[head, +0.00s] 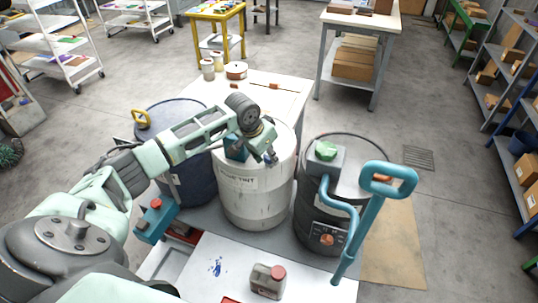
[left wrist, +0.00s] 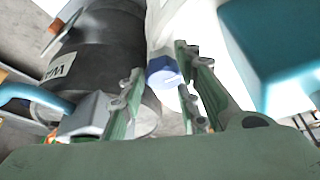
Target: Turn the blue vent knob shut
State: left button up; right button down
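The blue vent knob (left wrist: 162,72) shows in the left wrist view beside the white drum, beyond and between my finger pads. In the head view a small blue part at the gripper's tip (head: 271,157) seems to be it, mostly hidden by the fingers. My left gripper (left wrist: 157,82) is open, with a gap between its pads and the knob in line with that gap. Contact with the knob cannot be told. In the head view my left gripper (head: 264,146) is over the white drum (head: 262,197). My right gripper is not in view.
A teal block (head: 236,149) sits on the white drum by my wrist. A dark blue drum (head: 185,178) stands left. A jug (head: 267,281) is in front.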

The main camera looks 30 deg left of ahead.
pick_arm(q)
jog(key=shift+d, duration=0.1)
jog(key=c, duration=0.6)
jog(key=shift+m+h+p, duration=0.3)
jog(key=shift+m+p, duration=0.1)
jog(key=shift+m, duration=0.3)
jog(key=shift+s+f+m+g+h, duration=0.15)
jog(key=shift+m+g+h, duration=0.3)
jog(key=shift+m, duration=1.15)
jog(key=o, duration=1.1)
jog(key=shift+c, duration=0.2)
jog(key=shift+r, duration=0.25)
jog(key=shift+a+r, duration=0.25)
jog(key=shift+r, duration=0.05)
jog(key=v, duration=1.1)
jog(key=shift+s, duration=0.2)
jog(key=shift+c, duration=0.2)
